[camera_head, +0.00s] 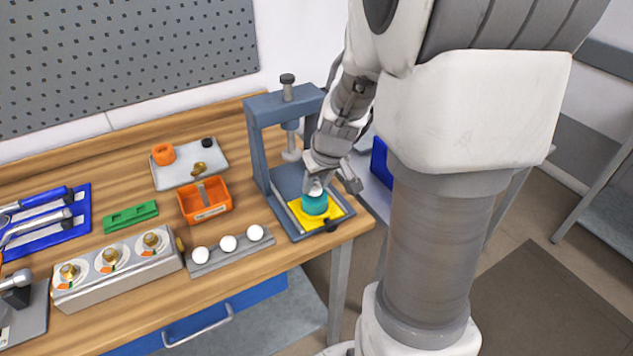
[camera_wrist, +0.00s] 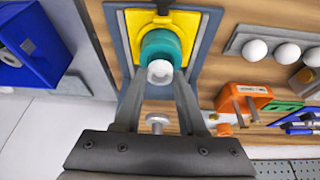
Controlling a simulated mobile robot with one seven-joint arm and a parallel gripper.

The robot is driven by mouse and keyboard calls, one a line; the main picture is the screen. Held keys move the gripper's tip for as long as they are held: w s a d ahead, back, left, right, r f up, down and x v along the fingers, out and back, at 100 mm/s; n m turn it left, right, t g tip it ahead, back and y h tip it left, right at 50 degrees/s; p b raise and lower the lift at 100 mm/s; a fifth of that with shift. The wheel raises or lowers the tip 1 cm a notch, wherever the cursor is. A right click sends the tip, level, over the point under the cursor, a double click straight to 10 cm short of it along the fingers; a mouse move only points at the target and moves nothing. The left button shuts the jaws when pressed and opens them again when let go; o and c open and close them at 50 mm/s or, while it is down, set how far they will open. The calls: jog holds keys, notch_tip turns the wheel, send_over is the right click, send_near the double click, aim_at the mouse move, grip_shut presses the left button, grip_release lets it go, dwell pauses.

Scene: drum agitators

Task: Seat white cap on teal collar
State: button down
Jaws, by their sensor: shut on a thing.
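The teal collar (camera_head: 315,205) stands on a yellow plate (camera_head: 301,221) at the base of the blue-grey press; the collar also shows in the wrist view (camera_wrist: 154,42). The white cap (camera_wrist: 160,72) is between my fingertips, in line with the collar. In the head view the cap (camera_head: 315,188) shows just above the collar. I cannot tell whether cap and collar touch. My gripper (camera_wrist: 160,80) is shut on the cap, and it shows pointing down over the collar in the head view (camera_head: 330,180). My fingers partly hide the cap in the head view.
The press frame (camera_head: 257,150) stands close to the left of my gripper. A rail (camera_head: 232,256) with white round pieces, an orange bin (camera_head: 206,215) and a grey block (camera_head: 120,275) with brass fittings lie to the left. The table's right edge is near the press.

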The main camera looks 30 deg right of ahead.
jog(key=shift+f+b, duration=0.8)
jog(key=shift+b, duration=0.3)
dwell(0.3)
dwell(0.4)
jog(key=shift+c, duration=2)
grip_release()
jog(key=p+v, duration=1)
jog(key=v, duration=0.7)
jog(key=shift+r, duration=0.4)
